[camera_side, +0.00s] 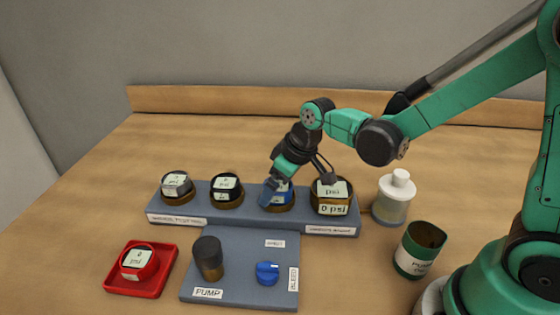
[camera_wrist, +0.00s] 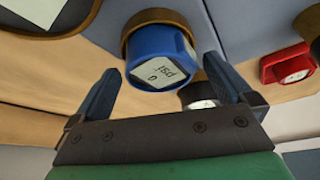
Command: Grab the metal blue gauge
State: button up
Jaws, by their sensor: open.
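The blue gauge (camera_side: 282,198) sits in a brown round seat on the grey-blue rack, third from the left. In the side view my gripper partly hides it. In the wrist view the blue gauge (camera_wrist: 160,45) shows its pale face reading "0 psi". My gripper (camera_side: 278,186) is over the gauge, pointing down. In the wrist view my gripper (camera_wrist: 160,72) is open, with one finger on each side of the gauge's near part. Gaps show beside the gauge there; I cannot tell how deep the fingers reach around it.
The rack (camera_side: 180,219) also holds a silver gauge (camera_side: 176,184), a black gauge (camera_side: 226,186) and a larger brass one (camera_side: 331,192). A pump base (camera_side: 237,240), red tray (camera_side: 112,284) with a red gauge (camera_side: 137,262), white-capped bottle (camera_side: 393,195) and green cup (camera_side: 419,249) stand nearby.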

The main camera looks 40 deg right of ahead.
jog(key=c, duration=1.5)
jog(key=shift+r, duration=0.15)
